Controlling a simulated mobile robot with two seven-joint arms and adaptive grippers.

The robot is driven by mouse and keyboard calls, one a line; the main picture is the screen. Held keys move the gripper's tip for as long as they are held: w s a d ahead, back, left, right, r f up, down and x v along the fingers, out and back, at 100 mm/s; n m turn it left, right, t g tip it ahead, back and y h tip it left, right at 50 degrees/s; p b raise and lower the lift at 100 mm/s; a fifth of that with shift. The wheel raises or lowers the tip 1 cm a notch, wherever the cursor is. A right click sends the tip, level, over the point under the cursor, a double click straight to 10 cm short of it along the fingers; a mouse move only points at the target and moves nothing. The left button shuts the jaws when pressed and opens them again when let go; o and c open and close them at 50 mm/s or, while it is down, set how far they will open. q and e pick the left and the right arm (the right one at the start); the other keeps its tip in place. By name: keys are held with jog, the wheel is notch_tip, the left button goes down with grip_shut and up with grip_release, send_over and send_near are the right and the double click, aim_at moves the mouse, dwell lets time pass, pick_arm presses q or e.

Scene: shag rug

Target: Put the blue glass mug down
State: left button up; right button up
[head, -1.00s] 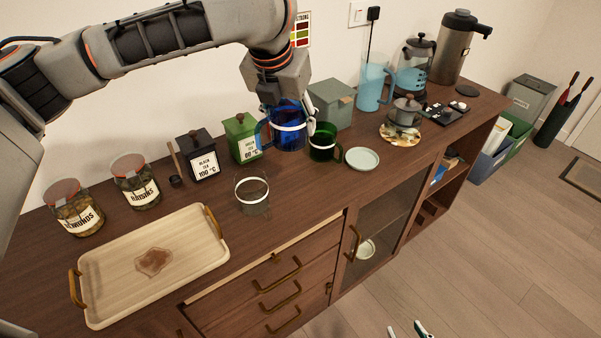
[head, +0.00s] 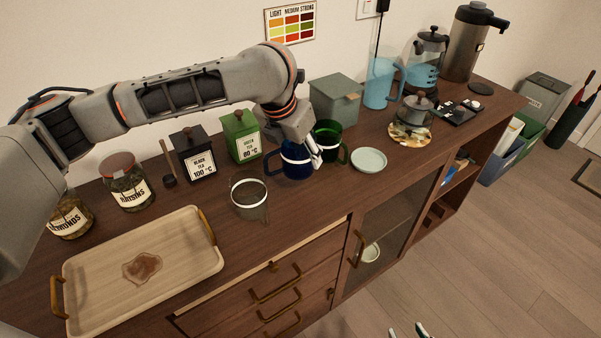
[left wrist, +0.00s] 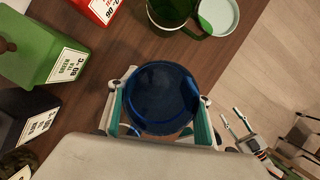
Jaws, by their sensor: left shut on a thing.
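The blue glass mug (head: 294,164) has a white band. In the head view it is upright at the counter top, left of and in front of the green glass mug (head: 327,132). I cannot tell whether its base touches the wood. My left gripper (head: 312,153) is shut on it from above, and the arm hides part of its rim. In the left wrist view the fingers lie on both sides of the round blue mug (left wrist: 160,88). My right gripper (head: 407,331) is at the bottom edge of the head view, low over the floor, its fingertips apart and empty.
A clear glass mug (head: 249,197) stands left on the counter (head: 305,209). A pale saucer (head: 369,160) lies to the right. Green (head: 242,139) and black (head: 194,156) tea tins stand behind, a grey-green box (head: 335,100) at the wall. A wooden tray (head: 95,290) lies at left.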

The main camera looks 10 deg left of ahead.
aim_at(300, 170)
pick_arm(q)
notch_tip(300, 170, down, 2)
notch_tip(300, 170, down, 4)
jog(key=shift+b, duration=0.5)
jog(key=shift+r, duration=0.1)
jog(key=o, duration=1.3)
